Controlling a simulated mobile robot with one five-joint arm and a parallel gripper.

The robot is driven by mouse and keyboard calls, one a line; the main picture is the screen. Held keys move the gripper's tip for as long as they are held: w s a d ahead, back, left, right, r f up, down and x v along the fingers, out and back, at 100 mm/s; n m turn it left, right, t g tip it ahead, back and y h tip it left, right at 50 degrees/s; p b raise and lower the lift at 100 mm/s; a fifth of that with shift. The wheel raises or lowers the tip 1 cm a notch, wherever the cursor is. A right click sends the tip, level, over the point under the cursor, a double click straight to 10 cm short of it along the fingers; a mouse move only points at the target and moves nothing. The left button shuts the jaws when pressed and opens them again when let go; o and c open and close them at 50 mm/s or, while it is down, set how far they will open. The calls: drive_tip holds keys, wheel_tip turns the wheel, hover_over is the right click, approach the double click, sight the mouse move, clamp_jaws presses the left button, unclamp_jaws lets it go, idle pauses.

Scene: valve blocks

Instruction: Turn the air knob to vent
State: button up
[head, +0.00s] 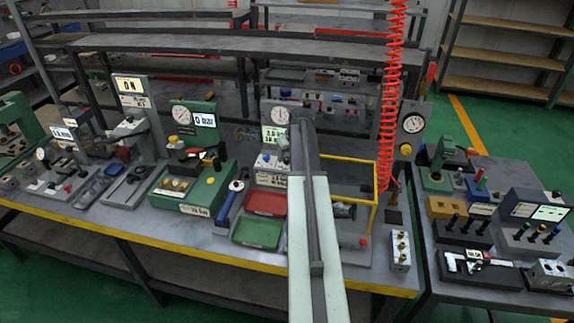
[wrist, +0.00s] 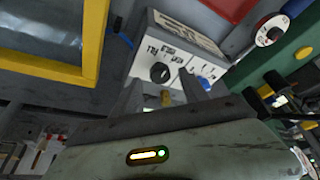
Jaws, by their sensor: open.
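My gripper (wrist: 162,90) is open in front of the box, with one finger on each side of the black knob and yellow part. I cannot tell whether it touches them.
A yellow frame (head: 350,160) stands right of my arm. A red tray (head: 265,203) and a green tray (head: 257,232) lie left of it. A red coiled hose (head: 392,100) hangs at the right.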

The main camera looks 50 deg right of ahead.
drive_tip(key=shift+w+f, duration=0.2)
drive_tip(key=shift+f, duration=0.5)
drive_tip(key=shift+r, duration=0.15)
clamp_jaws()
drive_tip(key=shift+m, duration=0.3)
drive_tip(key=m, duration=0.1)
drive_tip(key=m+g+h, duration=0.1)
drive_tip(key=m, duration=0.1)
drive_tip(key=shift+w+a+m, duration=0.15)
drive_tip(key=shift+m, duration=0.15)
drive_tip(key=shift+m+g+h, duration=0.35)
drive_tip(key=shift+m+h, duration=0.05)
drive_tip(key=shift+m, duration=0.75)
drive_tip(key=shift+m+g+h, duration=0.35)
drive_tip(key=shift+m+h, duration=0.05)
drive_tip(key=shift+m, duration=0.75)
